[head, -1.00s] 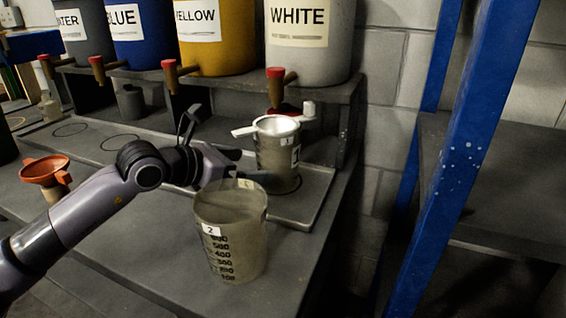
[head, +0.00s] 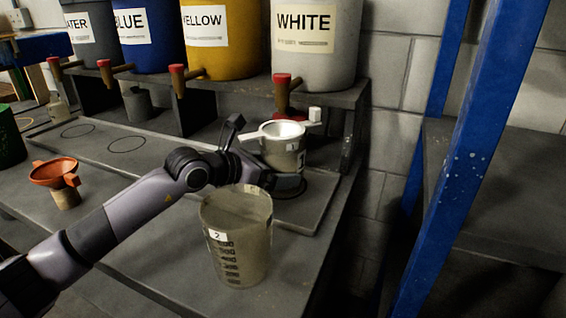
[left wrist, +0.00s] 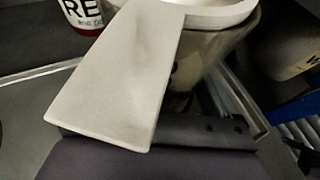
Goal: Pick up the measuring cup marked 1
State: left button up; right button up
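The measuring cup marked 1 (head: 287,160) stands upright under the tap of the WHITE container, with a white strainer (head: 281,130) resting on its mouth. My left gripper (head: 262,174) is at the cup's left side, low and close against it. In the left wrist view the strainer's broad flat handle (left wrist: 120,70) covers much of the cup (left wrist: 205,55) and of my fingers, so their opening and any contact are hidden. The measuring cup marked 2 (head: 238,240) stands in front, just below my gripper. My right gripper is out of view.
Several labelled containers, such as the WHITE one (head: 312,60), stand on a shelf behind, with red-handled taps sticking out. An orange funnel (head: 54,171) stands at left. A blue post (head: 460,160) rises at right.

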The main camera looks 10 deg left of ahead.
pick_arm(q)
jog(key=shift+r, duration=0.15)
jog(key=shift+c, duration=1.3)
jog(key=shift+r, duration=0.1)
